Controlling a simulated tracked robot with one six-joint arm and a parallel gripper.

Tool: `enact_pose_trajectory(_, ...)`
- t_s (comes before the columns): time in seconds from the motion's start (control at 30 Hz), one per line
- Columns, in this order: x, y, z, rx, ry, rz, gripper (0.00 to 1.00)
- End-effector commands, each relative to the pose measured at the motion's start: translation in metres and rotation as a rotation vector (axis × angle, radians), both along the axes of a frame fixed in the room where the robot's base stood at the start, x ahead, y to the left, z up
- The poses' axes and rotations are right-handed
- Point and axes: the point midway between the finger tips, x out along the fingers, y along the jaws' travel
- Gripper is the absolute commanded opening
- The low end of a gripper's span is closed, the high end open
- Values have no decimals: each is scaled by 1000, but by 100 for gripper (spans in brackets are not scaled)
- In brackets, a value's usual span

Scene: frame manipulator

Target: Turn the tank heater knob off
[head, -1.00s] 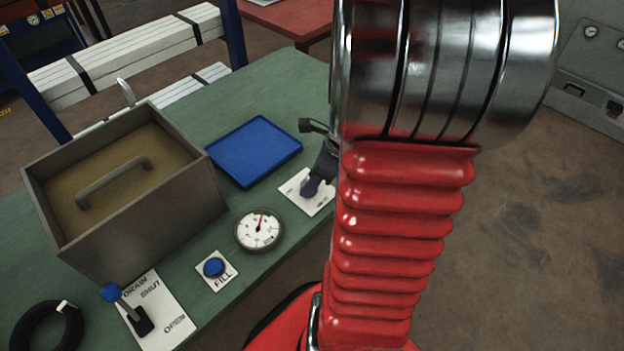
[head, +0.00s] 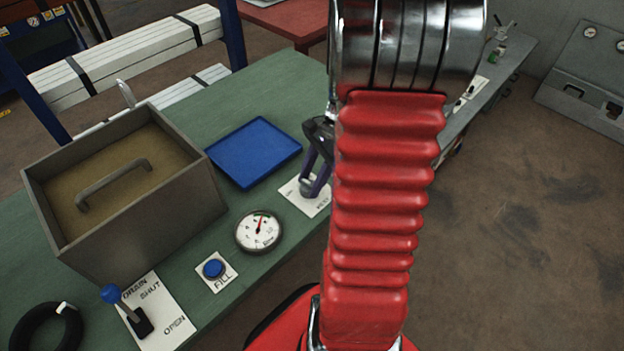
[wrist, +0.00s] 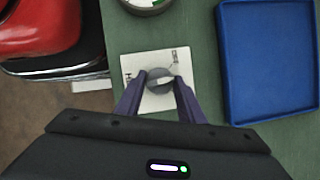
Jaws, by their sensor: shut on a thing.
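The heater knob (wrist: 160,82) is a round grey knob on a white label plate (wrist: 133,64). My gripper (wrist: 160,86) is shut on it in the wrist view, one purple finger on each side. In the head view my gripper (head: 313,188) reaches down onto the same plate (head: 318,207), at the right of the blue tray. My arm and fingers hide part of the knob there. The plate's lettering is partly covered and too small to read surely, so I cannot tell the knob's setting.
A blue tray (head: 254,152) lies beside the plate. A round gauge (head: 259,231), a blue FILL button (head: 213,268) and a blue-tipped DRAIN lever (head: 111,293) line the bench's front. A tank with a handled lid (head: 113,183) stands at left. A black ring (head: 47,330) lies near left.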

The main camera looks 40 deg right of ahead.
Motion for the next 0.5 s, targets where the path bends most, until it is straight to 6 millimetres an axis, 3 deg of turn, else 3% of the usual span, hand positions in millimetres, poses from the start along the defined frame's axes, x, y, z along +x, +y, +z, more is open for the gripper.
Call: enact_pose_trajectory(0.5,5,-1,0,-4,-2,472,12)
